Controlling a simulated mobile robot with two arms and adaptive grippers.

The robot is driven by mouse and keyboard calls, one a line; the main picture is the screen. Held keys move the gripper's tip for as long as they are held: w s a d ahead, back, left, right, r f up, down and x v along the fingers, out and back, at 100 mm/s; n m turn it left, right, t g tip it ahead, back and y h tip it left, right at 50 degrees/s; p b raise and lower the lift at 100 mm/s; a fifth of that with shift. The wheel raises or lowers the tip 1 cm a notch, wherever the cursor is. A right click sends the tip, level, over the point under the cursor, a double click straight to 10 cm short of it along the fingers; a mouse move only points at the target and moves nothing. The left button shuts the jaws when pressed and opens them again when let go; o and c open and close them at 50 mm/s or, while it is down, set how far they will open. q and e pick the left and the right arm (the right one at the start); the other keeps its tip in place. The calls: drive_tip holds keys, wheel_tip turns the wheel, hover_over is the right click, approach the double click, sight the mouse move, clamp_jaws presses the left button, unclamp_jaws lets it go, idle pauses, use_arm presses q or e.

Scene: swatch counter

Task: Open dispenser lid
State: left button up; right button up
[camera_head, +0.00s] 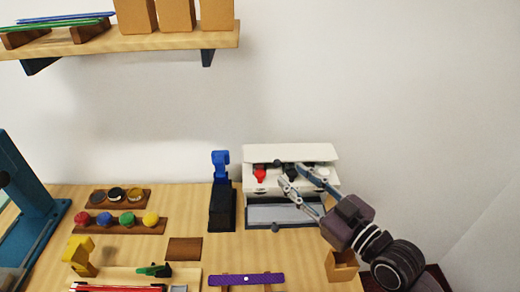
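A white dispenser (262,187) stands against the wall. A white panel (290,152) spans its top, above an opening where red, dark and white items show. A grey panel (275,213) lies at its lower front, with a dark knob (275,228) by its near edge. I cannot tell which panel is the lid. My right gripper (290,175) reaches in from the lower right, its two fingers spread apart in front of the opening. Nothing shows between them, and contact with the dispenser cannot be judged. The fingers hide part of its right side. My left gripper is not in view.
A black stand with a blue top (221,160) is close left of the dispenser. A purple bar (246,280) lies in front, and a wooden box (341,265) sits below my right wrist. Racks of colored pots (128,222) stand left. A shelf (140,42) hangs above.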

sight(280, 165)
drive_tip(key=shift+w+a+r+p, duration=0.3)
drive_tip(key=shift+w+a, duration=0.05)
drive_tip(key=shift+a, duration=0.05)
drive_tip(key=p+x, duration=0.1)
drive_tip(key=x, duration=0.2)
drive_tip(key=shift+r, duration=0.2)
drive_tip(key=shift+f+x, duration=0.2)
drive_tip(key=shift+x, duration=0.95)
drive_tip(key=shift+w+a, duration=0.1)
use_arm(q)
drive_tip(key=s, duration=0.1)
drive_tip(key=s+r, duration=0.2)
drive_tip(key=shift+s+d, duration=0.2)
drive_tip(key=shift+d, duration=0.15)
use_arm(e)
drive_tip(key=shift+f, duration=0.1)
clamp_jaws()
